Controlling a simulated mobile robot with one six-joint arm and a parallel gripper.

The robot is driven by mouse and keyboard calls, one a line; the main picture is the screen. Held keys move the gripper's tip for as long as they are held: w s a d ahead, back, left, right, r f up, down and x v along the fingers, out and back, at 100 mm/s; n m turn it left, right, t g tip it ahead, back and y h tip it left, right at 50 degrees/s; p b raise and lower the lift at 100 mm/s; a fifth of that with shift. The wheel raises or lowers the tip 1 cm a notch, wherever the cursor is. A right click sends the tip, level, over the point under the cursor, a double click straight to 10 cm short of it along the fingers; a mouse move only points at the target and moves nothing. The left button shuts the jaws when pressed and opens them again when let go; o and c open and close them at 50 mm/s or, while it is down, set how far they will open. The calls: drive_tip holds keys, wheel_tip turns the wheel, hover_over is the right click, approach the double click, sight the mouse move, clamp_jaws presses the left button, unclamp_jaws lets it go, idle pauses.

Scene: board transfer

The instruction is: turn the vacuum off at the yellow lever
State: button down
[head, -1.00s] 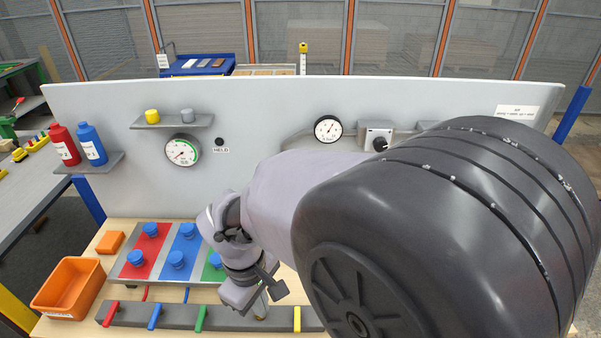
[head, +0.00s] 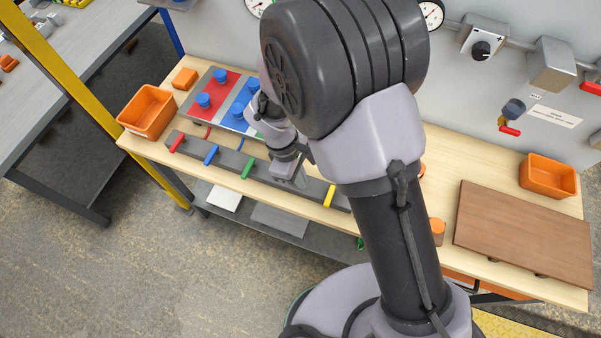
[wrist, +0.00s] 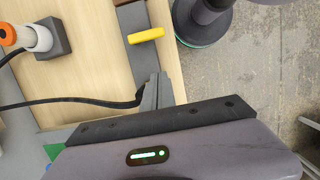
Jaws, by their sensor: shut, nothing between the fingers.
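The yellow lever (head: 329,196) sits near the right end of the visible part of the grey bar (head: 230,167), lying across it. It also shows in the wrist view (wrist: 146,35), beyond my fingertips. My gripper (head: 298,178) is over the bar between the green lever (head: 247,169) and the yellow lever, to the left of the yellow lever. In the wrist view my gripper (wrist: 156,88) is shut and empty, with a visible gap to the yellow lever. My arm hides the bar's right end and part of the panel with the vacuum gauge.
Blue (head: 211,154) and red (head: 177,142) levers share the bar. Behind it are coloured plates with blue cups (head: 203,100). An orange bin (head: 147,111) stands at left. A brown board (head: 524,233) and another orange bin (head: 547,176) are at right. A black cable (wrist: 70,102) crosses the wrist view.

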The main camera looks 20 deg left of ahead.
drive_tip(key=b+x, duration=0.1)
drive_tip(key=x, duration=0.3)
drive_tip(key=d, duration=0.4)
drive_tip(key=shift+s, duration=0.1)
